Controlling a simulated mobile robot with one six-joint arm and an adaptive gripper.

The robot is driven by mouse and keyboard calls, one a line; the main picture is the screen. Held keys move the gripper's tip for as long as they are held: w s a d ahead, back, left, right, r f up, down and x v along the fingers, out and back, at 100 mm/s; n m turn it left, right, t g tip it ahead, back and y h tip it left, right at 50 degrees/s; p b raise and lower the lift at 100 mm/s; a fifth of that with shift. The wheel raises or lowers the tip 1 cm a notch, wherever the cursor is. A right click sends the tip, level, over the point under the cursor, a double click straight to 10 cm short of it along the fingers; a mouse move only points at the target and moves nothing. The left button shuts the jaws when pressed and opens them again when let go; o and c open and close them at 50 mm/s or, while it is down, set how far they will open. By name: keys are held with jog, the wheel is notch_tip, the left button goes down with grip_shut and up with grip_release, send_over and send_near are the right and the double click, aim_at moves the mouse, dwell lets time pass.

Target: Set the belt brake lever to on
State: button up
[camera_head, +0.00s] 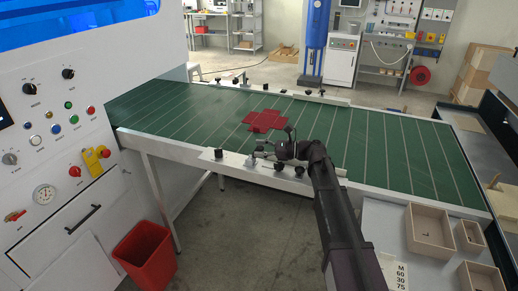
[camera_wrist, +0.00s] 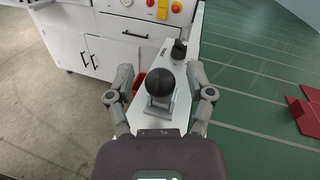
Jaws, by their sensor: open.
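In the wrist view, the lever (camera_wrist: 159,105) has a round black ball knob on a pale grey stem and stands on the white side rail (camera_wrist: 148,60) of the belt table. My gripper (camera_wrist: 160,73) is open, with one finger on each side of the knob and a visible gap on both sides. I cannot tell the lever's on and off marks from here. In the head view, my gripper (camera_head: 270,146) is over the near rail (camera_head: 200,149) of the green belt, and the lever there is small and partly unclear.
A second black knob (camera_wrist: 179,49) stands further along the rail beside small lettering. A dark red box blank (camera_head: 265,120) lies flat on the green belt (camera_head: 180,107). A white control panel (camera_head: 55,140) and a red bin (camera_head: 144,255) are at the left. Wooden boxes (camera_head: 428,229) stand at the right.

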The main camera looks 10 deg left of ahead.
jog(key=shift+c, duration=0.2)
grip_shut()
